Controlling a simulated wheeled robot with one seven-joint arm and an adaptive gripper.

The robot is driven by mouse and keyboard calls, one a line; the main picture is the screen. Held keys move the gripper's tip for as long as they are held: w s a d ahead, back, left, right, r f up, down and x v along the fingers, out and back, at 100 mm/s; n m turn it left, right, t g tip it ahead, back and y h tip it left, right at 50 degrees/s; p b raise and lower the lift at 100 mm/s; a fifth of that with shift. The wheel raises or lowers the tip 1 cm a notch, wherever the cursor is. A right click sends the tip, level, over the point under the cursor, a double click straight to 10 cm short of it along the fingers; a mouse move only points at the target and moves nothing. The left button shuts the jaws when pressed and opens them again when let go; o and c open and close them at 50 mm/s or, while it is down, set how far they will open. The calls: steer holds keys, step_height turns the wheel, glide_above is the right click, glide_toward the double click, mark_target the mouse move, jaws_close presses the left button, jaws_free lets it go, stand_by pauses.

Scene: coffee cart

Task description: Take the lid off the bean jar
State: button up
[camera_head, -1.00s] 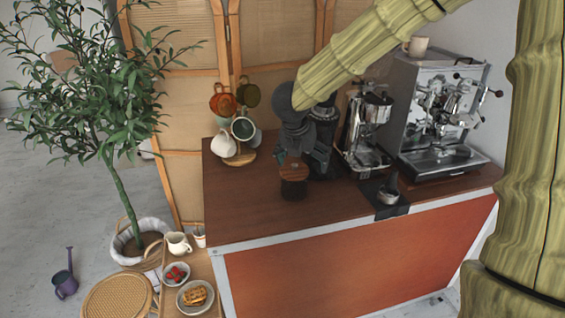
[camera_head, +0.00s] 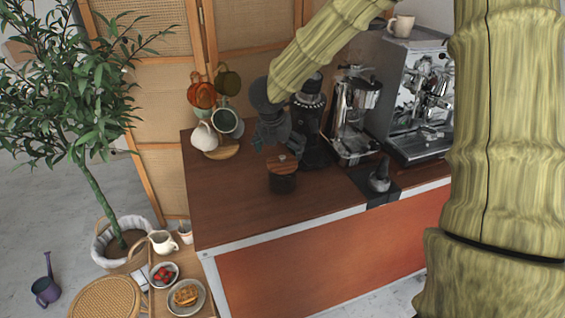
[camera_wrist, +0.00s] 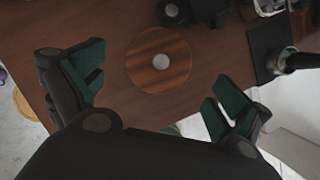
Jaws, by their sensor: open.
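The bean jar (camera_head: 283,184) is a short dark jar on the brown cart top, near the middle of the head view. Its round wooden lid (camera_head: 282,163) sits on it and has a small pale knob. In the wrist view the lid (camera_wrist: 160,62) shows from above, with the knob at its centre; the jar body is hidden under it. My gripper (camera_head: 277,140) is just above and behind the jar in the head view. In the wrist view my gripper (camera_wrist: 152,88) is open and empty, its green-padded fingers spread to either side of the lid, apart from it.
A dark grinder (camera_head: 312,130) stands close behind the jar. A mug tree (camera_head: 222,153) is at the left. An espresso machine (camera_head: 415,110) and a tamper on a black mat (camera_head: 378,200) are at the right. The cart top's front left is clear.

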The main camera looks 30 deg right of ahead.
mark_target(282, 157)
steer(key=shift+p+x, duration=0.85)
steer(key=shift+x, duration=1.7)
steer(key=c, duration=0.9)
